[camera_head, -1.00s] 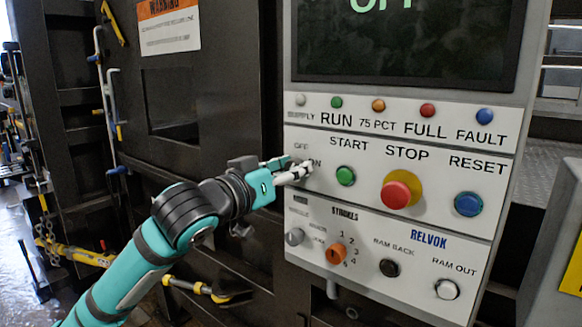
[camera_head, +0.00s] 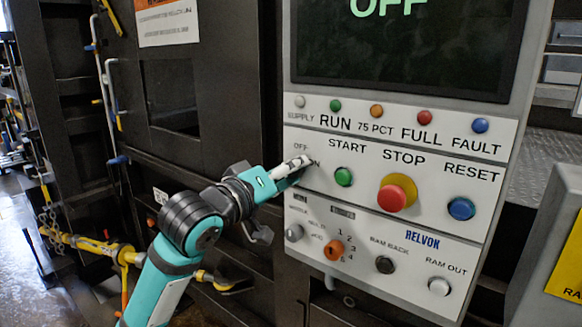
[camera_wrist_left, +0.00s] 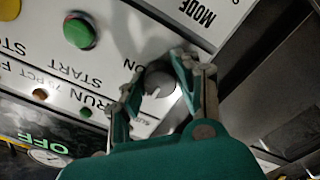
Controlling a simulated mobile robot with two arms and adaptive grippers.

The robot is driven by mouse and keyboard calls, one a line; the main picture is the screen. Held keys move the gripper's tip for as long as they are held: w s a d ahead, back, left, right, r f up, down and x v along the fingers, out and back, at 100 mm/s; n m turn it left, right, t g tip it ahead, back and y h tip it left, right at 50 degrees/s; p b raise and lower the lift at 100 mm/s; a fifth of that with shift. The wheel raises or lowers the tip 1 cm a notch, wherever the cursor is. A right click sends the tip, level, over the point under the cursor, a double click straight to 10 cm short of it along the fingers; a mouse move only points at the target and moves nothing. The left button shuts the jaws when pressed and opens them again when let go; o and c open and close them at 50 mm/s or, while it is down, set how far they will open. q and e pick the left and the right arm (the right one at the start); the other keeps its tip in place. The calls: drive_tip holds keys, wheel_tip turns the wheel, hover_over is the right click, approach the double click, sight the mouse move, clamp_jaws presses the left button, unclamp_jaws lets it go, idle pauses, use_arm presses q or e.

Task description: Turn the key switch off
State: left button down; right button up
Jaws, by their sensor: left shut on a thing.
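The key switch (camera_wrist_left: 160,79) is a grey round knob between the OFF and ON labels on the white control panel (camera_head: 325,207). My left gripper (camera_head: 303,163) reaches it from the left in the head view and mostly hides it there. In the left wrist view, the two fingers of my left gripper (camera_wrist_left: 155,78) stand on either side of the knob and are shut on it. The screen (camera_head: 400,50) above the panel reads OFF in green. My right gripper is not in view.
A green START button (camera_head: 343,177), a red STOP button (camera_head: 394,196) and a blue RESET button (camera_head: 461,209) sit right of the switch. An orange selector (camera_head: 334,249) and small knobs are below. A dark machine wall (camera_head: 215,110) stands to the left.

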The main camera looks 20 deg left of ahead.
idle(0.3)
use_arm(q)
drive_tip(key=c, duration=0.9)
unclamp_jaws()
drive_tip(key=shift+c, duration=0.2)
drive_tip(key=v, duration=0.7)
drive_tip(key=shift+s, duration=0.25)
drive_tip(key=shift+a+f, duration=0.1)
drive_tip(key=shift+f, duration=0.05)
